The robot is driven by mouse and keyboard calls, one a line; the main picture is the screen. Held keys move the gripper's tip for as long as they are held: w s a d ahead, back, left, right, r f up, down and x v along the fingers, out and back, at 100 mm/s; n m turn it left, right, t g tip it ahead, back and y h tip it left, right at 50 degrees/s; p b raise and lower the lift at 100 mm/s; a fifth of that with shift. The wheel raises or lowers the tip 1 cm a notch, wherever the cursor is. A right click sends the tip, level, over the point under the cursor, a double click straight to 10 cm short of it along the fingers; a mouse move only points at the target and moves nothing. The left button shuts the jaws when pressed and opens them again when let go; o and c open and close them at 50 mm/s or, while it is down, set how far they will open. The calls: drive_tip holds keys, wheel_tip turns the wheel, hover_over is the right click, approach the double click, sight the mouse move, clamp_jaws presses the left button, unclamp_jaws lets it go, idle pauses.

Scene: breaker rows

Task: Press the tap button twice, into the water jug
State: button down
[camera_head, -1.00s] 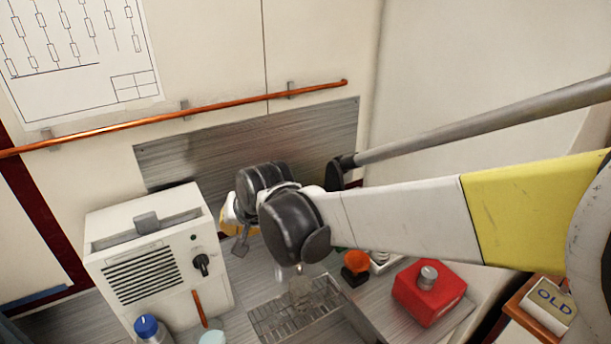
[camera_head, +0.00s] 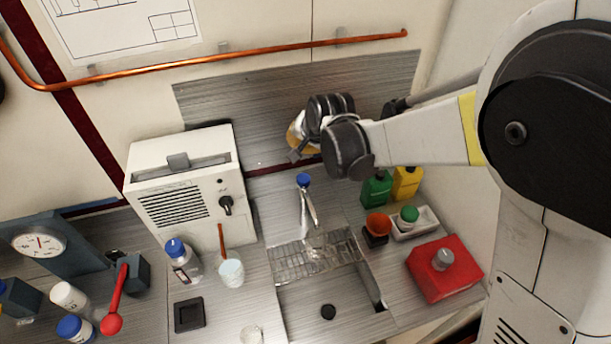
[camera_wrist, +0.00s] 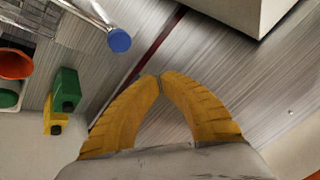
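The tap (camera_head: 308,205) is a metal spout with a blue button (camera_head: 304,180) on top, standing behind the sink. The blue button also shows in the wrist view (camera_wrist: 119,40), above and left of my fingertips. A clear vessel, apparently the water jug (camera_head: 319,246), stands on the sink's wire rack below the spout; its contents are hard to tell. My gripper (camera_head: 297,140) is above and behind the tap, apart from the button. In the wrist view its yellow fingertips (camera_wrist: 160,79) meet, with nothing between them.
A white heater-like box (camera_head: 185,185) stands left of the tap. A copper pipe (camera_head: 250,53) runs along the wall behind.

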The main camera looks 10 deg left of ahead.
sight(301, 176)
drive_tip(key=shift+d+f+b, duration=0.1)
drive_tip(key=shift+f+b, duration=3)
drive_tip(key=shift+f, duration=1.3)
drive_tip(key=shift+f+b, duration=0.4)
drive_tip(key=shift+b, duration=0.05)
drive_tip(key=shift+f+b, duration=0.85)
drive_tip(key=shift+f, duration=0.1)
drive_tip(key=shift+r, duration=0.1)
drive_tip(key=shift+r+p, duration=0.9)
drive_tip(key=shift+r, duration=0.4)
drive_tip(key=shift+r+p, duration=1.6)
drive_tip(key=shift+r, duration=0.95)
